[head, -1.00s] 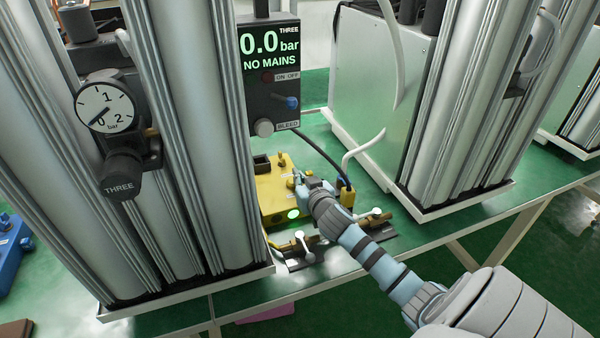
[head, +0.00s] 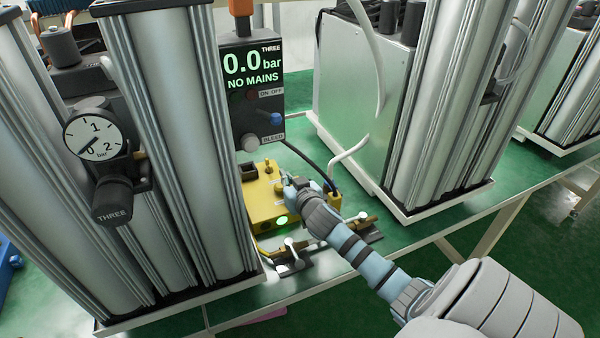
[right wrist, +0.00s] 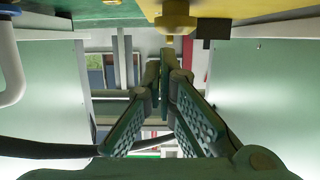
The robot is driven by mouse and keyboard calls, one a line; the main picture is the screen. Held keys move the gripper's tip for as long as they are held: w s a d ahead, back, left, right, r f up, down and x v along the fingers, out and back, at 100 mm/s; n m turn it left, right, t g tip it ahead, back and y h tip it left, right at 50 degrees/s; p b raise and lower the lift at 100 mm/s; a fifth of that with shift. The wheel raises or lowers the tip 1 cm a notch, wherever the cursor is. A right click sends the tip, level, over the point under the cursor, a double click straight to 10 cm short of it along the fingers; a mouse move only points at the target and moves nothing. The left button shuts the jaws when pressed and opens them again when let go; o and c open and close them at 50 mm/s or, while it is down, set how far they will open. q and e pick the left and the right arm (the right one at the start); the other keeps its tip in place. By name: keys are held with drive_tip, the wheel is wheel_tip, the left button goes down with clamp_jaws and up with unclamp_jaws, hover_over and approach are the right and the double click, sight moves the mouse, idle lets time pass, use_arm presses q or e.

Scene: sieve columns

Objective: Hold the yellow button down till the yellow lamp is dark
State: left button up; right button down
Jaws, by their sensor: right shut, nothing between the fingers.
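The yellow box (head: 262,205) sits on the green bench between two column units. A green lamp (head: 282,220) glows on its front face. A yellow knob-like part (head: 268,168) stands on its top; a yellow round part also shows at the top of the right wrist view (right wrist: 175,20). I cannot tell which part is the yellow button, and no lit yellow lamp is distinguishable. My right gripper (head: 287,182) is shut and empty, its fingertips over the box's top; whether they touch it is unclear. The wrist view shows its fingers together (right wrist: 160,62). My left gripper is out of view.
A control panel (head: 252,95) reading 0.0 bar, NO MAINS hangs behind the box. A gauge (head: 95,135) is on the left columns. A metal clamp-like fitting (head: 293,250) lies in front of the box. A metal cabinet (head: 345,120) stands to the right.

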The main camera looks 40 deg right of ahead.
use_arm(q)
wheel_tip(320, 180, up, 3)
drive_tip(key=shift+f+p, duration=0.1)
drive_tip(key=shift+p, duration=0.45)
use_arm(e)
drive_tip(key=r+v, duration=0.1)
drive_tip(key=v, duration=0.9)
drive_tip(key=shift+r, duration=0.4)
